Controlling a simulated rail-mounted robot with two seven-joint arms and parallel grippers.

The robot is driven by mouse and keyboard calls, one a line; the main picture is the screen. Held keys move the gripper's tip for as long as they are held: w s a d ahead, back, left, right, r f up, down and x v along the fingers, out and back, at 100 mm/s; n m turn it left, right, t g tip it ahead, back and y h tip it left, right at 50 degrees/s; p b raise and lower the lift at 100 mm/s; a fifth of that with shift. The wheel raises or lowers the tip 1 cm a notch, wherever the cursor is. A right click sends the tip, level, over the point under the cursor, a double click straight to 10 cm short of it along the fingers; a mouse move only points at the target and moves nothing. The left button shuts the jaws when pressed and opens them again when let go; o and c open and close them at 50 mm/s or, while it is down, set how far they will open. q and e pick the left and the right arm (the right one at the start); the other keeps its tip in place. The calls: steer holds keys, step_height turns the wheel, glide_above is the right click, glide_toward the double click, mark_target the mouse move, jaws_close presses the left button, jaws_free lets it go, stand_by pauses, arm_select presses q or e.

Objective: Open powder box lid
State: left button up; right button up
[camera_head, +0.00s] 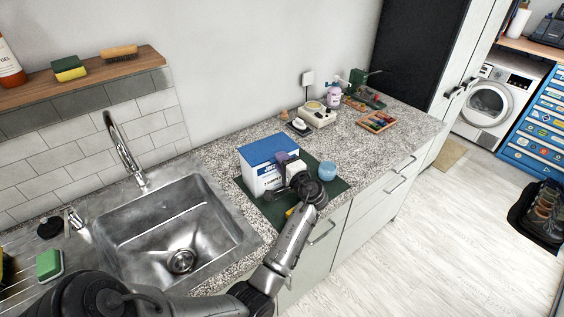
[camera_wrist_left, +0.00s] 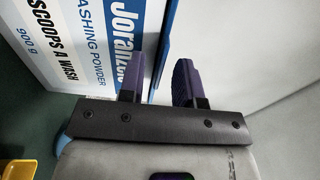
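The powder box (camera_head: 252,181) is white with a blue top (camera_head: 268,150) and stands on a dark green mat on the counter. The top looks closed in the head view. Its printed face with washing powder text (camera_wrist_left: 85,40) fills the upper left of the left wrist view, with a blue edge beside it. My left gripper (camera_head: 289,162) is at the box's right side near the top. In the wrist view its purple fingers (camera_wrist_left: 158,82) are apart, with the blue edge between them. Whether they touch the box is unclear. My right gripper is not in view.
A blue round container (camera_head: 327,171) stands on the green mat (camera_head: 336,188), right of my gripper. A yellow item (camera_wrist_left: 17,172) lies near the box. The steel sink (camera_head: 175,225) is to the left. Several small items stand farther back along the counter.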

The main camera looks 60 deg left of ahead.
arm_select(q)
jaws_close()
stand_by(0.4)
